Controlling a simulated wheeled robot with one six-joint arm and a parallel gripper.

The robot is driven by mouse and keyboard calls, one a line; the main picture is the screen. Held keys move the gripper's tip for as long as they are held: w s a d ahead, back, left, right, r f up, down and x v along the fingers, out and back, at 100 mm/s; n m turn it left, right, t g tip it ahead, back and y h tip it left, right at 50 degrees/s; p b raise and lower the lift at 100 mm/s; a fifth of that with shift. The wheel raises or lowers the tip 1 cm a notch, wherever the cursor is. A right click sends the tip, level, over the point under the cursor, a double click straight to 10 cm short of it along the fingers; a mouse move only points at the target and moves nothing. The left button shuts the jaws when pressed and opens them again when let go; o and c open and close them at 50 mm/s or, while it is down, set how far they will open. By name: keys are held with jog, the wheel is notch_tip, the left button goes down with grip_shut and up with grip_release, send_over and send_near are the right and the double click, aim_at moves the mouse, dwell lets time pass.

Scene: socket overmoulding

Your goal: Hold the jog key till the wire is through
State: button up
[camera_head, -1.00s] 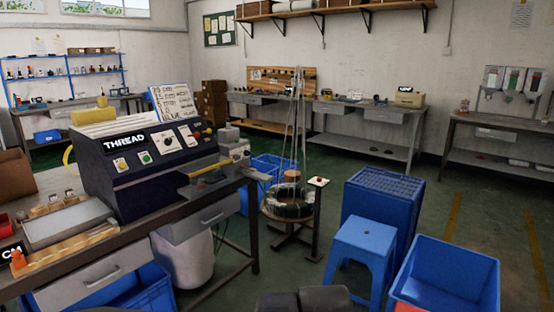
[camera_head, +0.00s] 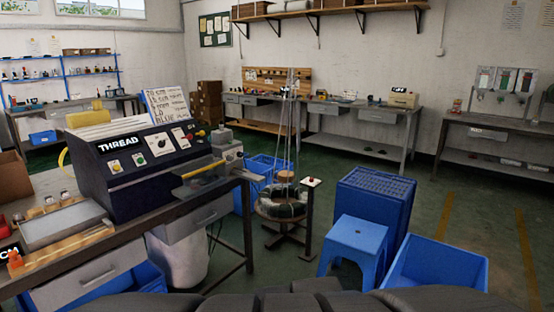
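A dark machine (camera_head: 150,165) with a sloped front panel stands on the bench at left. Its display (camera_head: 122,141) reads THREAD. Below and beside the display are several keys, among them a green one (camera_head: 139,160); I cannot read which is the jog key. A yellow bar (camera_head: 203,171) lies across the machine's right end. A wire coil (camera_head: 283,203) sits on a round stand to the right of the bench, with thin lines rising above it. Whether wire runs through the machine is too small to tell. My gripper is not in view; dark rounded parts along the bottom edge seem to be mine.
A blue stool (camera_head: 356,239), a blue crate stack (camera_head: 374,205) and an open blue bin (camera_head: 437,266) stand at right. A post (camera_head: 309,222) stands beside the coil. A card with handwriting (camera_head: 167,105) stands behind the machine. Green floor is clear beyond the stool.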

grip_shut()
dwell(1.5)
